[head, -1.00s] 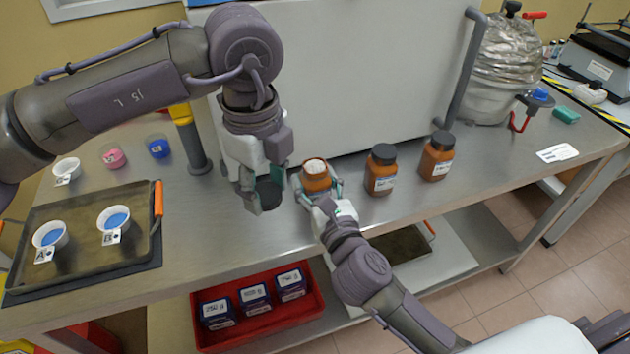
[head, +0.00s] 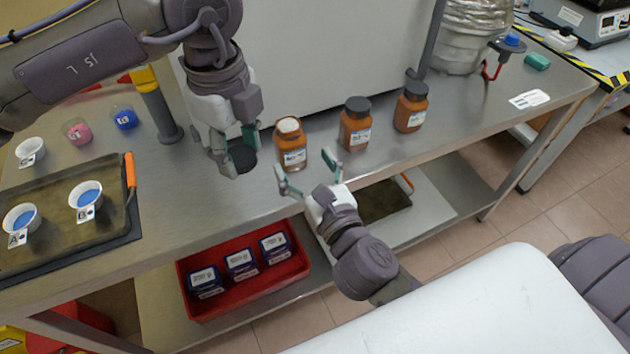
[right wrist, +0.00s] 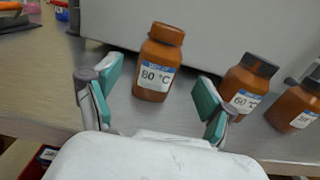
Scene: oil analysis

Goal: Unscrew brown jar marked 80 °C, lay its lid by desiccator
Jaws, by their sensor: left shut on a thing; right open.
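The brown jar marked 80 °C (head: 291,148) stands upright and open on the bench; its label also reads in the right wrist view (right wrist: 156,66). My left gripper (head: 233,160) is shut on the dark lid (head: 241,156), held to the left of the jar. My right gripper (head: 308,172) is open and empty in front of the jar, with its fingers apart and clear of it; it also shows in the right wrist view (right wrist: 157,98). The wrapped glass vessel at the back right, likely the desiccator (head: 466,35), is cut off by the top edge.
Two capped brown jars (head: 355,123) (head: 411,107) stand right of the open one; the nearer reads 60 °C in the right wrist view. A paper slip (head: 529,99) and a green block (head: 537,61) lie at the bench's right. A tray (head: 60,240) with cups is at left.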

